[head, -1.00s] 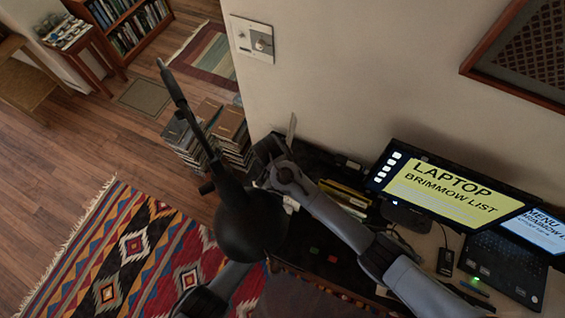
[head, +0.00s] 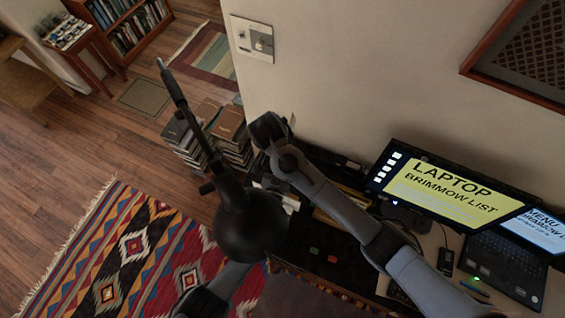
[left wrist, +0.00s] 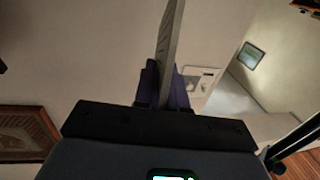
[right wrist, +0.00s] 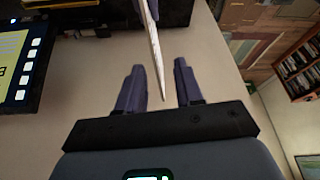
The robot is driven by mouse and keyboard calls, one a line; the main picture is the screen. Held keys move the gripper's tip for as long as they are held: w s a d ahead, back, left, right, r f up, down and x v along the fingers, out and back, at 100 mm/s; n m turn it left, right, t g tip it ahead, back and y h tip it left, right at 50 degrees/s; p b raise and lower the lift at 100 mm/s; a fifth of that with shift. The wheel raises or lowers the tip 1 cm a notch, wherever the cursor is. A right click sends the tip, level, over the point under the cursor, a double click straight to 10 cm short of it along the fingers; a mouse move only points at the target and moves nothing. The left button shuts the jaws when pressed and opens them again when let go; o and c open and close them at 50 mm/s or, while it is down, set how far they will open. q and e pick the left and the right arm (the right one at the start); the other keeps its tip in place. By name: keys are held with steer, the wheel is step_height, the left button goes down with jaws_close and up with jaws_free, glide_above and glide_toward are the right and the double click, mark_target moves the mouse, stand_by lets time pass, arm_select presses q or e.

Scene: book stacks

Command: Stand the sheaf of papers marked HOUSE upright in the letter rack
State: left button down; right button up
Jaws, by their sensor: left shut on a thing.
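The sheaf of papers (left wrist: 172,35) shows nearly edge-on as a thin grey-white slab in the left wrist view, so no marking is readable. My left gripper (left wrist: 166,66) is shut on it. The right wrist view shows the pale edge of the sheaf (right wrist: 154,42) held by a purple finger at the top. My right gripper (right wrist: 159,66) is open there, the sheaf's free end reaching towards the space between its fingers. In the head view my right gripper (head: 268,130) is near the wall and hides most of the sheaf. I cannot make out the letter rack.
The monitor (head: 440,190) and laptop (head: 505,265) stand on the right of the desk. Book stacks (head: 232,135) stand on the floor beyond the left end. The wall is close behind.

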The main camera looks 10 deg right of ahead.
steer(key=s+d+f+n, duration=0.1)
steer(key=s+d+n, duration=0.1)
steer(key=s+d, duration=0.4)
steer(key=s+d+f+n+y, duration=0.1)
steer(key=s+d, duration=0.4)
steer(key=s, duration=0.7)
steer(key=s+d+f+n+y, duration=0.1)
steer(key=s+d+n, duration=0.2)
steer(key=s+d, duration=0.3)
steer(key=s, duration=0.4)
steer(key=shift+d+n+g, duration=0.3)
steer(key=shift+d, duration=0.05)
steer(key=shift+s, duration=0.1)
